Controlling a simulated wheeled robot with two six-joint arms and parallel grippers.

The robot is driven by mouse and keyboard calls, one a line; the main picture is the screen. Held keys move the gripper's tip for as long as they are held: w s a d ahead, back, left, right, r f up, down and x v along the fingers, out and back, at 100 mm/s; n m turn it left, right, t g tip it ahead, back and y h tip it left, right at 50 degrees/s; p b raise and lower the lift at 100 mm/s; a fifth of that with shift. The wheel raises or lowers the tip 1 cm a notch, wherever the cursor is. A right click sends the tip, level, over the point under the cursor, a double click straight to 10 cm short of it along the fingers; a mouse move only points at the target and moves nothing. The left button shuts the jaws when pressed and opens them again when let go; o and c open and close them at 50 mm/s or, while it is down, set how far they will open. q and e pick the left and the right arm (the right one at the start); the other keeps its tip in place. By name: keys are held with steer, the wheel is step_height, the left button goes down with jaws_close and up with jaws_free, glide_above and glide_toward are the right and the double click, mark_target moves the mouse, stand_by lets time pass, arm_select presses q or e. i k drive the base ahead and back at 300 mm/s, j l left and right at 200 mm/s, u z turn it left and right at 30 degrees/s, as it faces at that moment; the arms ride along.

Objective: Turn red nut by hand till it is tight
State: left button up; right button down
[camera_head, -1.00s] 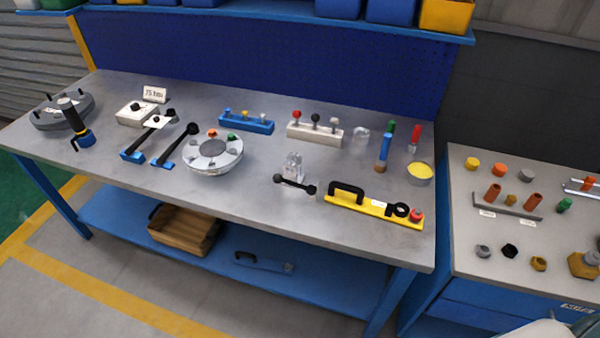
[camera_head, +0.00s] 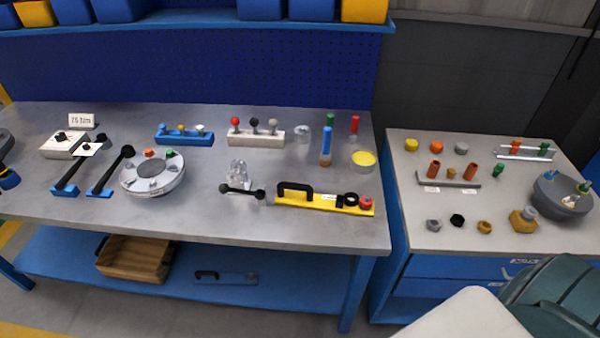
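A round light-grey flanged shell (camera_head: 140,184) sits on the grey workbench, left of the middle. On its top rim are a small orange-red nut (camera_head: 149,152) at the back and a green piece (camera_head: 170,154) to the right of it. From here I cannot tell how tightly the nut sits. A dark grey round flanged part (camera_head: 562,204) stands on the right bench with small coloured pieces on top. Neither of my grippers is in view.
The workbench (camera_head: 300,232) also bears black-handled levers (camera_head: 112,170), a yellow tool holder (camera_head: 325,203), a blue rack (camera_head: 184,139) and a white rack (camera_head: 256,139). The right bench (camera_head: 420,240) holds several loose nuts and caps. A dark green object (camera_head: 555,295) stands at the lower right.

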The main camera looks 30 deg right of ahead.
mark_target(365, 204)
steer(key=z, duration=1.15)
